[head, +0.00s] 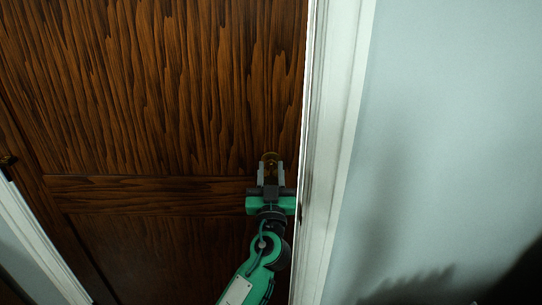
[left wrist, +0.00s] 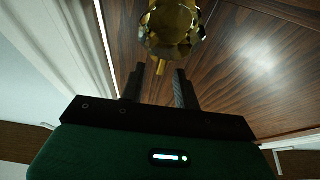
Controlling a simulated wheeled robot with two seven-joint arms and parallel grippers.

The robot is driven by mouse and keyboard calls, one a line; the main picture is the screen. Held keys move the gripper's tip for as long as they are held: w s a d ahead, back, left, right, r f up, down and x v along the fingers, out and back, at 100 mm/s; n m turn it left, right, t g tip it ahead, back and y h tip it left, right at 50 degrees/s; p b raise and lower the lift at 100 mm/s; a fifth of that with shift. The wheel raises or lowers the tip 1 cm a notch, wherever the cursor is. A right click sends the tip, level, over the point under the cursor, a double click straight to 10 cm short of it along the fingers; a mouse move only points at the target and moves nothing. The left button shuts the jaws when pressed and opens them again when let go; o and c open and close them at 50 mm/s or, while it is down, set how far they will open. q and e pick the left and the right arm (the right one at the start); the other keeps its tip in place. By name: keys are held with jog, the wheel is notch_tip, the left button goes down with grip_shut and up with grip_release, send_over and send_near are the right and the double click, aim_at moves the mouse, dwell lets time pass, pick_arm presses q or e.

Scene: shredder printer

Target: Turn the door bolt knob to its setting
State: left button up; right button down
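The brass door bolt knob (head: 270,157) is on the dark wooden door, near its right edge in the head view. It also shows large at the top of the left wrist view (left wrist: 172,28), with a small brass tab pointing down toward my fingers. My left gripper (head: 271,166) is right at the knob, its two grey fingers apart on either side. In the left wrist view the fingers (left wrist: 158,72) stand apart with the tab near the gap between their tips. I cannot tell whether they touch it. My right gripper is not in view.
The wooden door (head: 160,80) fills the left half of the head view. A white door frame (head: 335,120) runs close to the right of my gripper, with a pale blue wall (head: 450,120) beyond. A small dark brass fitting (head: 8,160) shows at the far left.

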aim_at(270, 159)
pick_arm(q)
jog(key=shift+x, duration=1.45)
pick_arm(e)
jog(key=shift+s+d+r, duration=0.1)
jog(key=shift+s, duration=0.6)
pick_arm(q)
jog(key=shift+c, duration=0.2)
grip_shut()
jog(key=shift+s+f, duration=0.1)
